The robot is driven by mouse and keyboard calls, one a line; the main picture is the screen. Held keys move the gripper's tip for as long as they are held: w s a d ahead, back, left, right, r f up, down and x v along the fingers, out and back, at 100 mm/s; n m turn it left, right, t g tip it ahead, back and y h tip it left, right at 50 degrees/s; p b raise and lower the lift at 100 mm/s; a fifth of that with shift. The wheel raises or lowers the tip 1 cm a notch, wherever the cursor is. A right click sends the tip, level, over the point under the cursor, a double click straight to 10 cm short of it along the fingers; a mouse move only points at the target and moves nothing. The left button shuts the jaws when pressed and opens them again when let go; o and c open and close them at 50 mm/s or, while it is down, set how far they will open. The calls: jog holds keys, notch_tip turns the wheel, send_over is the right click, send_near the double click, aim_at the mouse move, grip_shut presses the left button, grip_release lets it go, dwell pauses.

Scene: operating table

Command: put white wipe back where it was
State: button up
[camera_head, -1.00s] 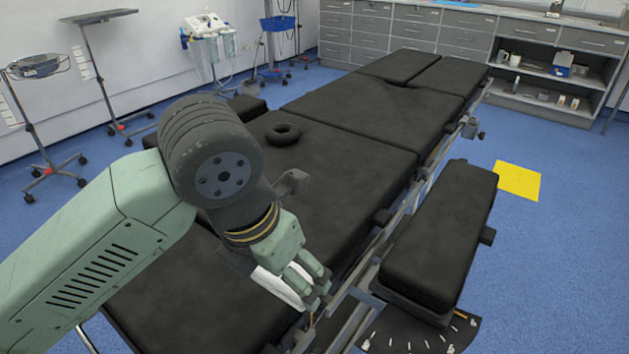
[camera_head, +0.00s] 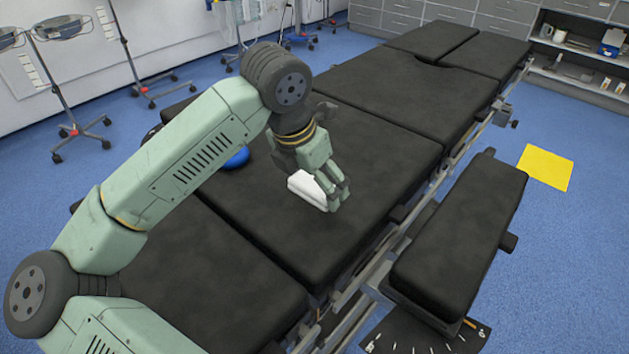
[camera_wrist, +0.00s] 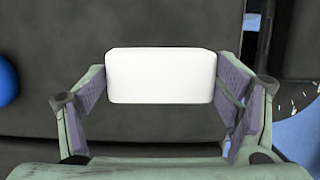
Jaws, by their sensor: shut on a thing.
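The white wipe (camera_head: 308,188) is a white block-like pack between the fingers of my gripper (camera_head: 334,192), over the middle cushion of the black operating table (camera_head: 370,120). In the wrist view the white wipe (camera_wrist: 160,76) lies between the two finger pads of my gripper (camera_wrist: 165,100), which is shut on it. I cannot tell whether its underside touches the cushion.
A blue round thing (camera_head: 238,157) lies on the table left of my gripper, partly behind my arm. A black side pad (camera_head: 460,240) stands along the right side. A yellow square (camera_head: 545,168) lies on the floor. The cushion right of my gripper is clear.

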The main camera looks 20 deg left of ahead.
aim_at(311, 178)
jog(key=shift+w+a, duration=0.2)
jog(key=shift+w, duration=0.45)
jog(key=x, duration=0.1)
jog(key=p+x, duration=0.1)
jog(key=x, duration=0.1)
jog(key=shift+a+f+p, duration=0.1)
jog(key=shift+a+p, duration=0.2)
jog(key=shift+f, duration=0.35)
jog(key=shift+f+b, duration=0.2)
jog(key=shift+b, duration=0.15)
jog(key=o, duration=1.2)
jog(key=shift+c, duration=0.2)
jog(key=shift+r, duration=0.1)
jog(key=shift+r+p, duration=0.15)
jog(key=shift+p, duration=0.2)
jog(key=b+v, duration=0.1)
jog(key=v, duration=1.1)
jog(key=shift+s+b, duration=0.1)
jog(key=shift+b, duration=0.2)
